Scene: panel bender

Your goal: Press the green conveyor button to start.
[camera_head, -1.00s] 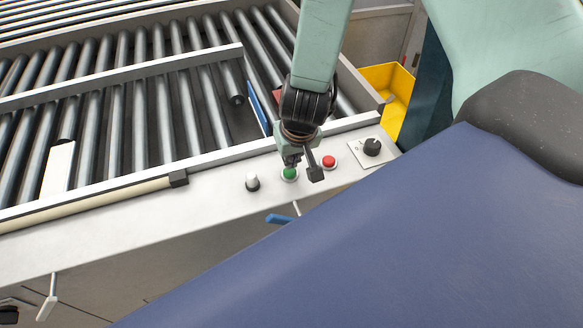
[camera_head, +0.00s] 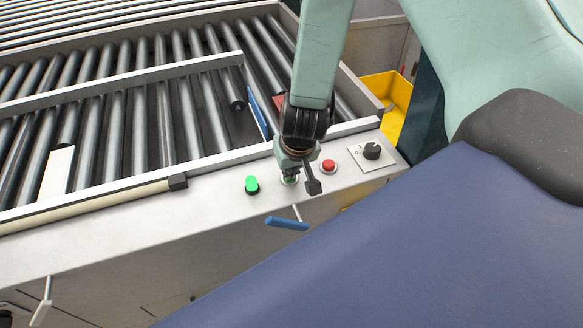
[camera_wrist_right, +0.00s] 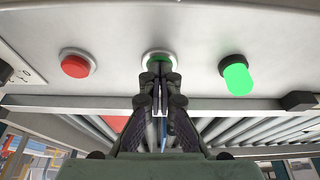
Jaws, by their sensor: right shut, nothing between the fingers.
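The green conveyor button (camera_wrist_right: 160,57) sits in a pale ring on the light grey panel, in the upper middle of the right wrist view. My right gripper (camera_wrist_right: 160,80) is shut and empty, with its fingertips right at the button and appearing to touch it. In the head view the right gripper (camera_head: 291,177) covers most of the button. A signal lamp (camera_head: 251,185) left of it glows bright green; it also shows at the right of the right wrist view (camera_wrist_right: 237,76). My left gripper is not in view.
A red button (camera_head: 328,166) and a black rotary knob (camera_head: 372,151) sit right of the gripper on the same panel. Roller conveyors (camera_head: 140,125) lie behind the panel. A blue-handled lever (camera_head: 287,223) sticks out below the edge. A yellow bin (camera_head: 398,92) stands behind right.

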